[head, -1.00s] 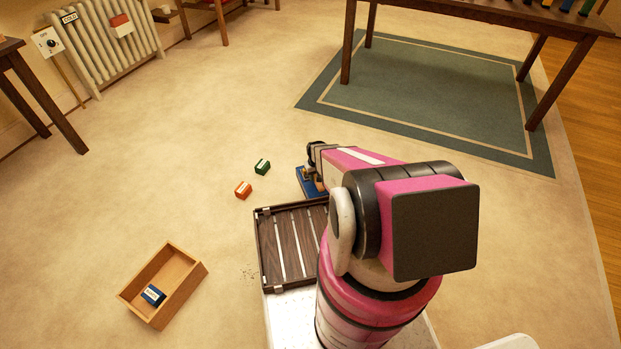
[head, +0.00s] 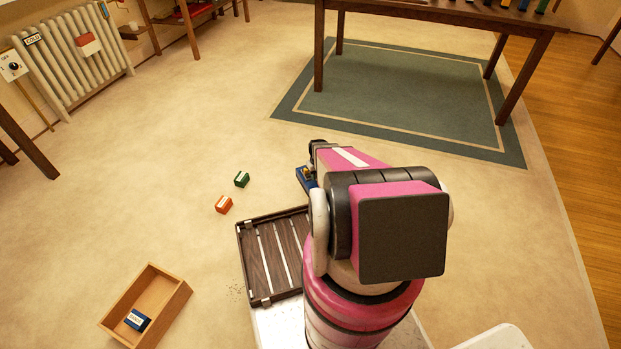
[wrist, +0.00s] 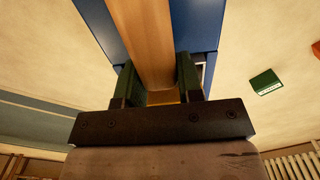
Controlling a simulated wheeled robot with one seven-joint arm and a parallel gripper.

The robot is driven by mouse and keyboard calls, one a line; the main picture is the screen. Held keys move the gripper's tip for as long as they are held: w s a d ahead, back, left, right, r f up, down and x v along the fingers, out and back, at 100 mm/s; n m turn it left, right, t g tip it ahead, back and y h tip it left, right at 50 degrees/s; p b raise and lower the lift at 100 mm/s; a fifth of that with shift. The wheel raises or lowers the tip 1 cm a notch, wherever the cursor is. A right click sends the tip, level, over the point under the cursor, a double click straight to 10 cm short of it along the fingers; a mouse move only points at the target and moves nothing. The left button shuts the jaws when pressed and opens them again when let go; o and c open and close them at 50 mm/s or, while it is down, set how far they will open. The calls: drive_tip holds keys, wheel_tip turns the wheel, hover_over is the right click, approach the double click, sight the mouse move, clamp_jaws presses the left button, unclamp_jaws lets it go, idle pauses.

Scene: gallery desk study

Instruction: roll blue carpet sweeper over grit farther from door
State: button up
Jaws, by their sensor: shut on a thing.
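The blue carpet sweeper (head: 303,180) is on the carpet just beyond the slatted rack, mostly hidden behind my arm in the head view. In the wrist view its blue body (wrist: 195,25) lies beneath a wooden handle (wrist: 145,35). My gripper (wrist: 160,85) is shut on that handle, one finger on each side. A patch of dark grit (head: 237,291) lies on the carpet between the slatted rack and the wooden box, well apart from the sweeper. I see no second patch and no door.
An open wooden box (head: 172,304) holds a blue labelled block (head: 137,320). Orange (head: 223,204) and green (head: 241,179) blocks lie left of the sweeper. The dark slatted rack (head: 262,262) is beside my arm. A table (head: 440,15) stands over a green rug (head: 400,90). Carpet at left is clear.

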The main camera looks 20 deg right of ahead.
drive_tip(key=shift+d+r, duration=0.3)
drive_tip(key=shift+d, duration=0.7)
drive_tip(key=shift+d+r, duration=0.35)
drive_tip(key=shift+d, duration=0.6)
drive_tip(key=shift+d+r, duration=0.3)
drive_tip(key=shift+d, duration=0.7)
